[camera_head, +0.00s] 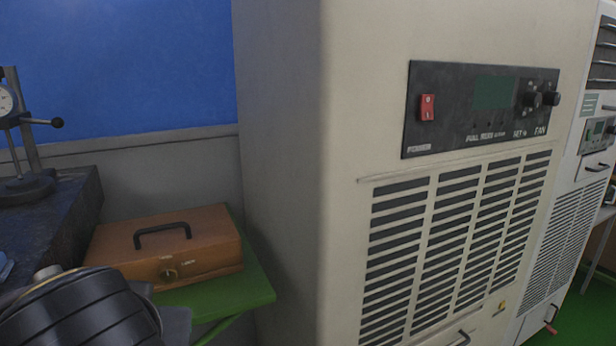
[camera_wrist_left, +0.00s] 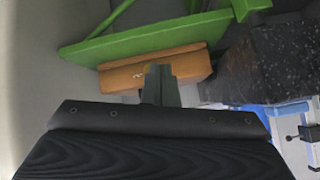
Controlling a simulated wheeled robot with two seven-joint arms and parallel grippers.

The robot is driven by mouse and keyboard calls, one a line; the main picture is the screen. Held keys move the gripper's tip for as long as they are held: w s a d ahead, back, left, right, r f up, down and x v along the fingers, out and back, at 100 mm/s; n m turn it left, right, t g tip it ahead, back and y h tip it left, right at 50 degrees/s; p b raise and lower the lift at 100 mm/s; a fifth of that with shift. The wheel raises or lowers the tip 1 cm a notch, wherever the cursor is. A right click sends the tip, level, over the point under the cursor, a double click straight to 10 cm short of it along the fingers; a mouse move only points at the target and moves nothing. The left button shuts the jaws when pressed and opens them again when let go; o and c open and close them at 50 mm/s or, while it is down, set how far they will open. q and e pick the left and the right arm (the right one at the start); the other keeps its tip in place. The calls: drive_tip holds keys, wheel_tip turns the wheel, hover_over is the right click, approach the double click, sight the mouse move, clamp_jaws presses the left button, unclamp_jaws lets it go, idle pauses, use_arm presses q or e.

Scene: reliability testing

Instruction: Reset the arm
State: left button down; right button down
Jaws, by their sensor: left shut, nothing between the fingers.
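My left arm (camera_head: 82,312) shows as a dark ribbed wrist section at the lower left of the head view, in front of the orange case. In the left wrist view my left gripper (camera_wrist_left: 160,74) is shut and empty, its fingers together. The fingertips overlap the orange case in that view; I cannot tell the gap, but nothing is held. My right gripper is in neither view.
An orange case (camera_head: 205,258) with a black handle lies on a green table (camera_head: 240,287). A large beige cabinet (camera_head: 285,130) with a red switch (camera_head: 427,107) and vents fills the middle. A dark stone block (camera_head: 75,205) carrying a dial gauge stand (camera_head: 25,185) is at left.

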use_arm(q)
drive_tip(key=s+a+f+g+h, duration=0.1)
drive_tip(key=s+f+h, duration=0.3)
drive_tip(key=f, duration=0.7)
drive_tip(key=s+a+f+g+h, duration=0.15)
drive_tip(key=s+f+h, duration=0.25)
drive_tip(key=f, duration=0.7)
wheel_tip(320, 180, up, 16)
drive_tip(key=d+p, duration=0.1)
drive_tip(key=p, duration=1.4)
drive_tip(key=shift+w+f, duration=0.15)
drive_tip(key=shift+w, duration=0.2)
drive_tip(key=shift+d+g, duration=0.1)
drive_tip(key=shift+g, duration=0.15)
